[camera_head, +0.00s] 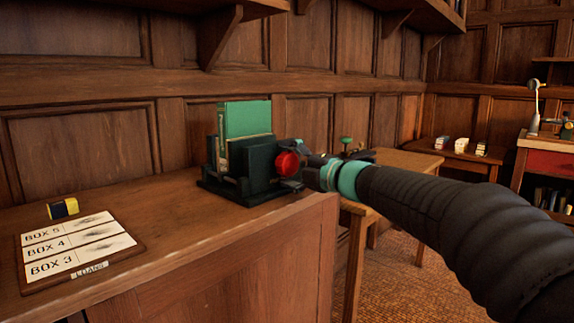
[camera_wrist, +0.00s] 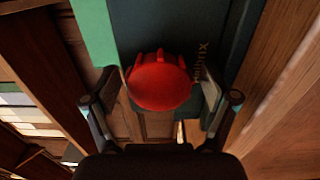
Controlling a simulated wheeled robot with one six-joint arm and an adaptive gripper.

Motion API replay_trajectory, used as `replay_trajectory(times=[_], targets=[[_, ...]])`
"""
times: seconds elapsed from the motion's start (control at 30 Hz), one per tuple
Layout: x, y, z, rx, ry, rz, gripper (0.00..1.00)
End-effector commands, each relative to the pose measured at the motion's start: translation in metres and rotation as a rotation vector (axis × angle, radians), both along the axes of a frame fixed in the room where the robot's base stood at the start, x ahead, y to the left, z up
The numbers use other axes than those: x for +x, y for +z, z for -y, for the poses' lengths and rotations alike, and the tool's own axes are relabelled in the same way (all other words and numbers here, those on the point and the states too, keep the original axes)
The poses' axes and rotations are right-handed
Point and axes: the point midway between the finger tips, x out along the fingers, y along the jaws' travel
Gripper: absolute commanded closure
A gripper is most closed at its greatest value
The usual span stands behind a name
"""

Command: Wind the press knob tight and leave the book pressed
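A dark green book press (camera_head: 247,187) stands on the wooden counter, with a green book (camera_head: 244,120) upright in it. The red press knob (camera_head: 288,164) sticks out from its right side. In the wrist view the red knob (camera_wrist: 160,82) lies between the two fingers of my gripper (camera_wrist: 158,108), and the dark press plate (camera_wrist: 225,25) is behind it. The fingers stand apart on either side of the knob; a gap shows on the left, and I cannot tell if the right finger touches it. In the head view my gripper (camera_head: 308,168) is at the knob, its fingers partly hidden.
A board (camera_head: 80,250) labelled LOANS with box cards lies at the counter's left, beside a yellow and dark block (camera_head: 62,209). A shelf (camera_head: 235,15) overhangs the wall above the press. A lower wooden table (camera_head: 400,161) stands beyond the counter's right edge.

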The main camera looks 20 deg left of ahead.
Motion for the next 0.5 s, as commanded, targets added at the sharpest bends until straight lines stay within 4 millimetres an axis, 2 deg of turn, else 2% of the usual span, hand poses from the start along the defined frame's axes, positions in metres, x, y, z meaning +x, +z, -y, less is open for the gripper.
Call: replay_trajectory(times=[0.23,0.5], targets=[[-0.001,0.001,0.002,0.000,0.000,0.002,0.15],[-0.011,0.001,0.027,0.000,-0.001,0.002,0.15]])
